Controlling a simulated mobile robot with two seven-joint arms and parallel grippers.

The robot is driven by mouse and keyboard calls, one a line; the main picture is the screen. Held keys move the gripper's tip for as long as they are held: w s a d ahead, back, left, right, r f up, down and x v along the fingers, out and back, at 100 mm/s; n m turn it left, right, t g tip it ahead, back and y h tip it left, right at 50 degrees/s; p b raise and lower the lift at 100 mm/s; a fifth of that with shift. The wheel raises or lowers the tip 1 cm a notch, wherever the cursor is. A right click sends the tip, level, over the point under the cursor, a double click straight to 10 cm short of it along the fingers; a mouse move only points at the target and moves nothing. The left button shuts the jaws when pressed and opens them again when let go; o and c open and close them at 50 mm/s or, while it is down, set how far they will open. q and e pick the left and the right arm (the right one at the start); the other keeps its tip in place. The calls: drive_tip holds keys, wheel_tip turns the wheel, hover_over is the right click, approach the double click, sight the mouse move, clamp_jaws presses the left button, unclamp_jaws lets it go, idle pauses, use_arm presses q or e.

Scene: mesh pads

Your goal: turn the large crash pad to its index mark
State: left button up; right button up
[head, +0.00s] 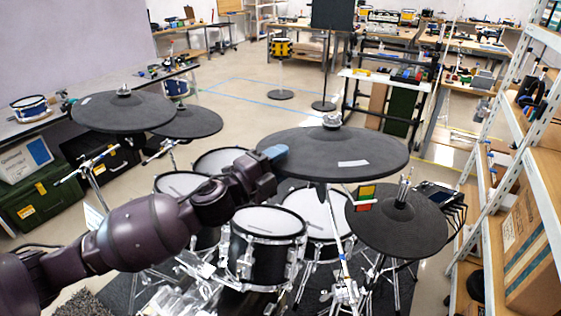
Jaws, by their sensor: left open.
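A large dark crash pad (320,150) sits level on its stand at centre, with a silvery wing nut (332,121) on top. A white strip (353,163) lies on its near right part. A small red, yellow and green plate (366,196) stands just below the pad's near right edge. My left gripper (276,154) is open at the pad's left edge, its blue-grey fingertip overlapping the rim in the picture. I cannot tell whether it touches the rim. My right gripper is out of view.
Another large pad (123,113) with a white strip and a smaller pad (190,122) stand at the left. A smaller cymbal pad (398,222) is at the right. Several mesh drums (268,224) stand below my left arm. Shelving (520,165) borders the right side. Open floor lies behind the kit.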

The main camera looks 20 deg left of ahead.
use_arm(q)
drive_tip(key=shift+s+a+f, duration=0.2)
drive_tip(key=shift+s+a, duration=0.05)
drive_tip(key=shift+s, duration=0.2)
drive_tip(key=b+v, duration=0.2)
drive_tip(key=v, duration=0.8)
drive_tip(key=shift+r, duration=0.15)
